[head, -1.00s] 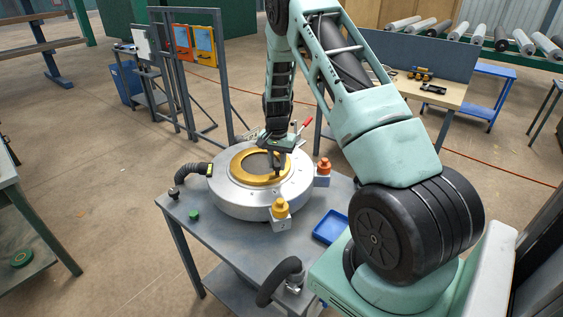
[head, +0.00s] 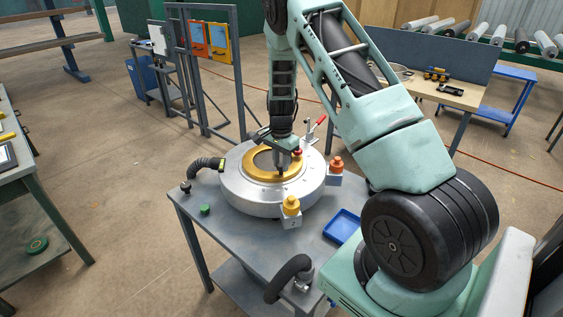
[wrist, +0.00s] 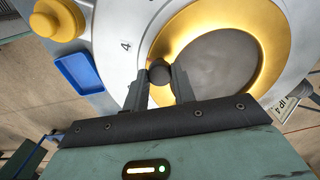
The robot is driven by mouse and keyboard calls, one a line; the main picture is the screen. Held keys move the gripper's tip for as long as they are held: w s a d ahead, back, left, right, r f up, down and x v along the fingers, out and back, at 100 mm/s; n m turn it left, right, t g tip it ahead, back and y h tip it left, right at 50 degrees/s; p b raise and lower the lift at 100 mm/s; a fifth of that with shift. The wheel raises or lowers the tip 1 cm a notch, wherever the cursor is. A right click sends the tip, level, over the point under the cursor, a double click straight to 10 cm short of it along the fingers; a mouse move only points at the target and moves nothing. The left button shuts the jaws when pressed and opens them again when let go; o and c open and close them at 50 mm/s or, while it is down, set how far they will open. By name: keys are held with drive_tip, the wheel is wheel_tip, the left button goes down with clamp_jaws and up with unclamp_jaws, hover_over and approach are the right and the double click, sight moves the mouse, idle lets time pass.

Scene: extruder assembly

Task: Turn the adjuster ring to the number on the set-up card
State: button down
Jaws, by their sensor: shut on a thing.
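The gold adjuster ring (head: 251,172) lies on top of a round silver housing (head: 240,197) on the grey table. It also shows in the wrist view (wrist: 270,80), around a grey disc. A small dark round knob (wrist: 160,73) stands at the ring's edge. My gripper (head: 281,173) points down at the ring and is shut on the knob, with a fingertip on either side in the wrist view (wrist: 160,80). A number 4 (wrist: 125,45) is marked on the housing beside the ring. Other marks are hidden or too small to read. I cannot identify the set-up card.
Yellow (head: 291,205) and orange (head: 336,165) knobs stand at the housing's edge. A red-handled lever (head: 319,121) rises behind, and a red ball (head: 297,152) shows beside my gripper. A blue tray (head: 342,226), a green piece (head: 205,209) and black hoses (head: 205,164) are around the table.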

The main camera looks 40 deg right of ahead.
drive_tip(key=shift+r, duration=0.1)
drive_tip(key=c, duration=1.1)
unclamp_jaws()
drive_tip(key=shift+c, duration=0.2)
wheel_tip(320, 180, up, 17)
drive_tip(key=b, duration=0.3)
drive_tip(key=shift+r+b, duration=0.15)
drive_tip(key=shift+b, duration=0.2)
drive_tip(key=s+a+n, duration=0.3)
drive_tip(key=a+n, duration=0.1)
drive_tip(key=a, duration=0.6)
drive_tip(key=s+a+n+y, duration=0.1)
drive_tip(key=s+a+n, duration=0.25)
drive_tip(key=a, duration=0.65)
drive_tip(key=s+a+n, duration=0.3)
drive_tip(key=a+n, duration=0.2)
drive_tip(key=a, duration=0.5)
drive_tip(key=s+a+n, duration=0.5)
drive_tip(key=s+n, duration=0.1)
drive_tip(key=s, duration=0.4)
drive_tip(key=s+a+f+n, duration=0.1)
drive_tip(key=s+a+n, duration=0.3)
drive_tip(key=s, duration=0.6)
drive_tip(key=shift+s+a+f+n, duration=0.2)
drive_tip(key=shift+a+n, duration=0.2)
drive_tip(key=shift+n, duration=0.85)
